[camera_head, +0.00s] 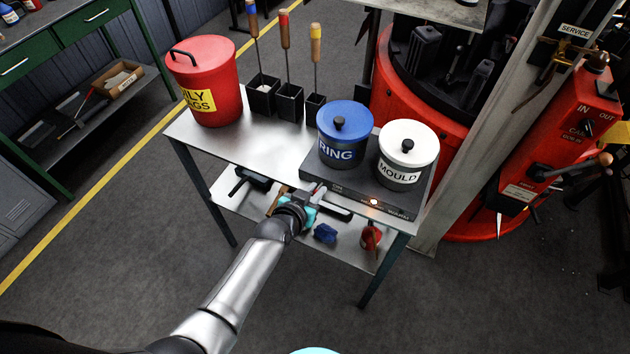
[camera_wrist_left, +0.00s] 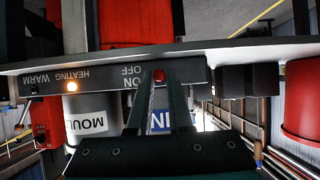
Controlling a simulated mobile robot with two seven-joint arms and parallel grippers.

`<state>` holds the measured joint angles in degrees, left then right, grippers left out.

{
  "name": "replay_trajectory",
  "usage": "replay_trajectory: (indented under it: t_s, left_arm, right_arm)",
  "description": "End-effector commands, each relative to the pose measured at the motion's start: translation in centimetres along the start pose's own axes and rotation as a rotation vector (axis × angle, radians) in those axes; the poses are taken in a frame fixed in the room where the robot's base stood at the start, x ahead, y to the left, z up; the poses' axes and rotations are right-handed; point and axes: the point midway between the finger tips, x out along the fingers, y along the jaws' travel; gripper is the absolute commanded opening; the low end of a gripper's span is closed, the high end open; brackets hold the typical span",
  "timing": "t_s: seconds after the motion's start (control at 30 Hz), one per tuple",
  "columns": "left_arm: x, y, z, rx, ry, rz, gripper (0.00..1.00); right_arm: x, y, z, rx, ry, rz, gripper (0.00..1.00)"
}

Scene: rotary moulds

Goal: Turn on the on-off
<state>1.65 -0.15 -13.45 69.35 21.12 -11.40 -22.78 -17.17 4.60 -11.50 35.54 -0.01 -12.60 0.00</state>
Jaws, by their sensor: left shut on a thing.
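The on-off switch (camera_wrist_left: 159,76) is a small red knob on the dark front panel of the hot plate (camera_head: 345,193). The panel (camera_wrist_left: 105,80) appears upside down in the left wrist view, with ON and OFF printed beside the switch. My left gripper (camera_head: 318,188) is at the panel's left part in the head view. In the left wrist view its fingertips (camera_wrist_left: 160,84) close in on the red switch, shut on it. An orange light (camera_head: 374,202) glows near the HEATING label, also in the left wrist view (camera_wrist_left: 72,86). The switch's exact position is unclear. My right gripper is not in view.
A blue RING pot (camera_head: 345,132) and a white MOULD pot (camera_head: 407,152) stand on the hot plate. A red oily-rags bin (camera_head: 206,85) and tool holders (camera_head: 289,101) stand farther left on the metal table (camera_head: 240,142). Tools lie on the lower shelf.

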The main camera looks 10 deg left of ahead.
Motion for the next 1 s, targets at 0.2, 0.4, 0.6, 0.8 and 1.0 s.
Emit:
replay_trajectory:
  t_s: [0.2, 0.4, 0.6, 0.8, 1.0]
  left_arm:
    - [-0.2, 0.1, -1.0, -0.002, -0.108, 0.000, 0.00]
    - [-0.2, 0.0, -1.2, -0.001, -0.192, 0.000, 0.00]
    - [-0.1, 0.0, -1.3, 0.000, -0.251, 0.000, 0.00]
    - [0.0, 0.0, -1.2, 0.000, -0.280, 0.000, 0.00]
    - [0.0, 0.0, -1.2, 0.000, -0.286, 0.000, 0.00]
  right_arm:
    - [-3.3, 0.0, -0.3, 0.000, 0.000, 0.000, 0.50]
    - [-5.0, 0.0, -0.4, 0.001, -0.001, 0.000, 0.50]
    - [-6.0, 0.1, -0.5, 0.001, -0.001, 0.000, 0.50]
    - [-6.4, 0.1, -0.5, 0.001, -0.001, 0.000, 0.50]
    - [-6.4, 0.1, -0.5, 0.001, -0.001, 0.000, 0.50]
